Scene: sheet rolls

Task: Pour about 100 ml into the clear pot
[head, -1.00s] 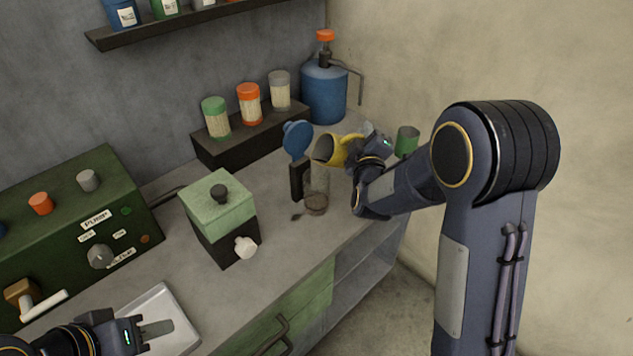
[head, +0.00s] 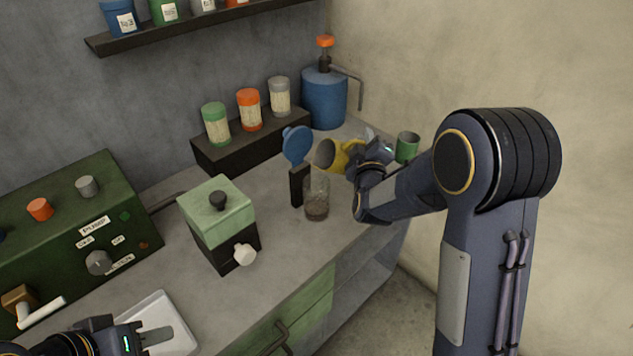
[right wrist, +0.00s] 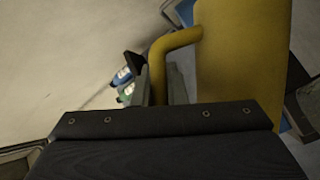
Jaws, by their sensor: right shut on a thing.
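My right gripper (head: 366,157) is shut on the handle of a yellow jug (head: 340,155). The jug is tilted, its mouth toward the left, above and a little right of the clear pot. In the right wrist view the jug's yellow body (right wrist: 240,60) and curved handle fill the upper right. The clear pot (head: 317,197) stands upright on the counter with some brownish content low inside. I see no stream between jug and pot. My left gripper (head: 150,338) is at the lower left over a white tray; whether its jaws are open I cannot tell.
A blue round-headed object on a dark stand (head: 297,165) stands close left of the pot. A green cup (head: 407,146) is behind my right gripper. A green grinder-like box (head: 220,222), a blue pump bottle (head: 325,98) and a white tray (head: 180,330) stand around. The counter's front middle is clear.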

